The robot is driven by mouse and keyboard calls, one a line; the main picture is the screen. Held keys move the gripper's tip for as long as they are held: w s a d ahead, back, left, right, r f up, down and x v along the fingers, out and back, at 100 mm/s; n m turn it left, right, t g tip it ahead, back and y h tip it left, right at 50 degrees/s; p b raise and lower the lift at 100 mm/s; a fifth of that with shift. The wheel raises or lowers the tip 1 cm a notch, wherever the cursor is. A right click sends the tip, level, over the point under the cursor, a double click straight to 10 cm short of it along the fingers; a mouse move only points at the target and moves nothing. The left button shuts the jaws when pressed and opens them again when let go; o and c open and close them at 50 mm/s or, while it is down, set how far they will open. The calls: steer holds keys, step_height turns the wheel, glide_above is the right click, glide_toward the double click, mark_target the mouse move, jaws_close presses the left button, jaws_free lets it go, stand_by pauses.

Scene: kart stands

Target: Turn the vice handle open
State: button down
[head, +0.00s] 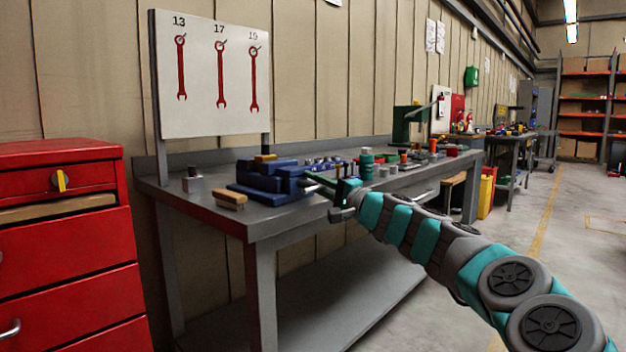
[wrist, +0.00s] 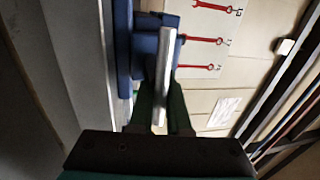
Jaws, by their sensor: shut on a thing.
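The blue vice (head: 268,182) sits on the grey workbench near its front left corner. In the wrist view the vice (wrist: 146,45) is at the upper middle. Its handle (wrist: 166,62) is a straight pale metal bar, running up and down in that picture. My gripper (head: 342,191) is at the front of the vice, reaching in from the right. In the wrist view my gripper (wrist: 162,100) has its two dark green fingers on either side of the bar, shut on it. In the head view the handle is mostly hidden by the gripper and too small to make out.
A wooden-backed brush (head: 231,200) and a small metal block (head: 192,181) lie left of the vice on the workbench (head: 215,222). Several small parts and a green machine (head: 408,125) stand farther right. A red drawer cabinet (head: 65,250) is at left. The floor at right is clear.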

steer(key=shift+m, duration=0.4)
steer(key=c, duration=0.9)
jaws_free()
steer(key=shift+d, duration=0.1)
steer(key=v, duration=0.7)
steer(key=shift+s+d+f+b, duration=0.15)
steer(key=shift+d+b, duration=0.1)
steer(key=shift+b, duration=0.1)
